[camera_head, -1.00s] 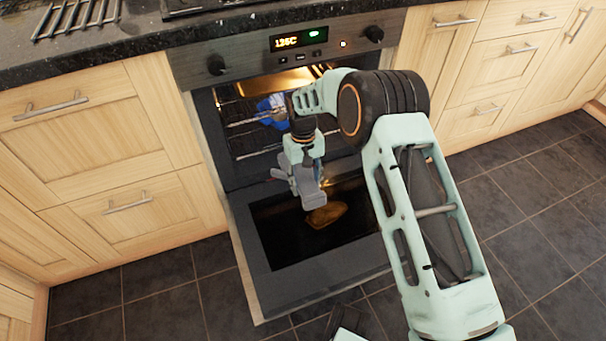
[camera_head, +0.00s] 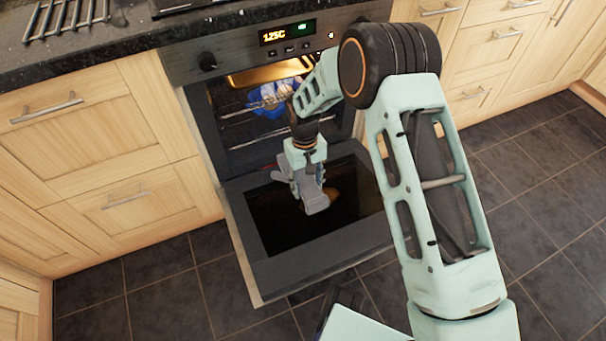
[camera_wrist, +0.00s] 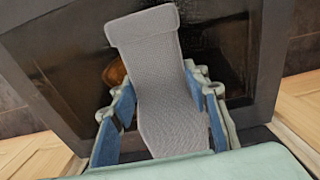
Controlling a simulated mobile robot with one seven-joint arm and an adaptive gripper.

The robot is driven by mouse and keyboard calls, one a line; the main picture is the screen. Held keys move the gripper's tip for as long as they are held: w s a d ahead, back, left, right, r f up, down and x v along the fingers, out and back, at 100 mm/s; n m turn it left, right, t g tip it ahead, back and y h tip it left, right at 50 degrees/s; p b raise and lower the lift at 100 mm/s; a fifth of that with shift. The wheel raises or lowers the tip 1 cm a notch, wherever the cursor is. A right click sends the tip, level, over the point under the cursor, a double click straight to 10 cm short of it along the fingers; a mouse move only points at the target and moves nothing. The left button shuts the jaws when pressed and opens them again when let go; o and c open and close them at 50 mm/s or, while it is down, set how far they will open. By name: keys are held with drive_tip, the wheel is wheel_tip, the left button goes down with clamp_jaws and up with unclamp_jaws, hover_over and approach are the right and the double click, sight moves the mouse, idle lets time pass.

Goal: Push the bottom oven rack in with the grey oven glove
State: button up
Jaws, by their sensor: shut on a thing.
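My gripper (camera_head: 303,178) is shut on the grey oven glove (camera_head: 314,201), above the open oven door (camera_head: 262,268). In the wrist view the glove (camera_wrist: 160,75) is a long textured grey piece between the blue-padded fingers of my gripper (camera_wrist: 163,120), reaching out past them over the dark door. The oven (camera_head: 208,125) stands open and lit. The lower oven rack (camera_head: 245,144) shows as thin wires inside, left of my arm. My arm hides its right part, so I cannot tell how far out it sits. The glove is below and in front of the rack, apart from it.
A blue item (camera_head: 266,104) sits higher inside the oven. An orange-brown patch (camera_head: 331,196) shows on the door glass; I cannot tell what it is. Wooden cabinets (camera_head: 110,150) flank the oven. The tiled floor (camera_head: 160,280) is clear at the left.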

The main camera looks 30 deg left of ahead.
sight(316, 199)
drive_tip(key=shift+s+d+r+p, duration=0.25)
drive_tip(key=shift+s+d+p, duration=0.1)
drive_tip(key=shift+s+d, duration=0.35)
drive_tip(key=shift+s+d+r+p, duration=0.3)
drive_tip(key=shift+s+d, duration=0.25)
drive_tip(key=shift+d, duration=0.25)
drive_tip(key=shift+s+d+r+p, duration=0.2)
drive_tip(key=shift+s+d+p, duration=0.2)
drive_tip(key=shift+s+d, duration=0.3)
drive_tip(key=shift+w, duration=0.1)
